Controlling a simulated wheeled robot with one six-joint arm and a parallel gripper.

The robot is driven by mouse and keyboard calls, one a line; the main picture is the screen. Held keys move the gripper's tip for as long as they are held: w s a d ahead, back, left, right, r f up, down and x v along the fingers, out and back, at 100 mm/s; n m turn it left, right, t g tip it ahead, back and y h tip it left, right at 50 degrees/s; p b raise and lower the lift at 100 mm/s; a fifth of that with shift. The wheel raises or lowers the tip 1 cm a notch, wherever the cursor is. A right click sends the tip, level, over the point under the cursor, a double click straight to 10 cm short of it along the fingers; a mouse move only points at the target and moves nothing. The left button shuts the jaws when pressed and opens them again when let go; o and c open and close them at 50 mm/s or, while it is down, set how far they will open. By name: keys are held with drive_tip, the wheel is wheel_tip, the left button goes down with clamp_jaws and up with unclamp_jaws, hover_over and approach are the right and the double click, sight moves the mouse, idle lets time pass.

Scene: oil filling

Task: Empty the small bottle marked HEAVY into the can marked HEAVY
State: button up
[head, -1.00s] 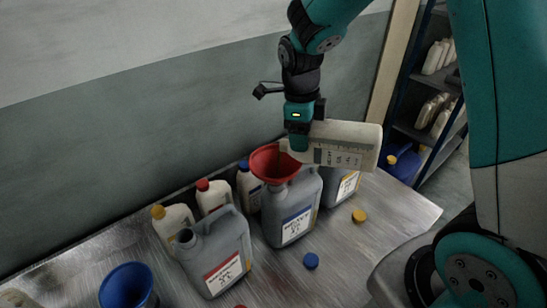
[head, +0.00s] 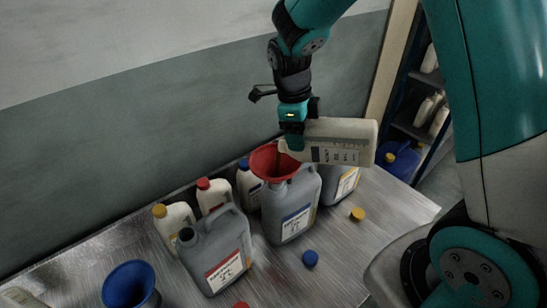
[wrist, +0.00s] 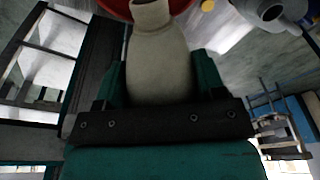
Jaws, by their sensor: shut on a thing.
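My gripper (head: 293,141) is shut on a cream-white bottle (head: 342,141), which lies nearly level with its mouth end to the left. Its printing is too small to read. The mouth end is over a red funnel (head: 268,158), and a thin dark streak shows below it inside the funnel. The funnel stands in the neck of a grey can (head: 290,208) with a blue-banded label I cannot read. In the wrist view the bottle (wrist: 160,62) sits between the fingers, its neck toward the red funnel rim (wrist: 118,8).
A red-labelled grey can (head: 217,250) stands front left, and another can (head: 343,185) stands behind right. Several small capped bottles (head: 212,196) stand near the wall. A blue funnel (head: 130,285), blue cap (head: 310,258) and yellow cap (head: 357,214) are on the metal table (head: 335,285).

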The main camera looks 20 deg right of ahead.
drive_tip(key=shift+w+a+f+g+h+p, duration=0.2)
drive_tip(key=shift+a+f+g+h+p, duration=0.1)
drive_tip(key=shift+g+h+p, duration=0.1)
idle(1.1)
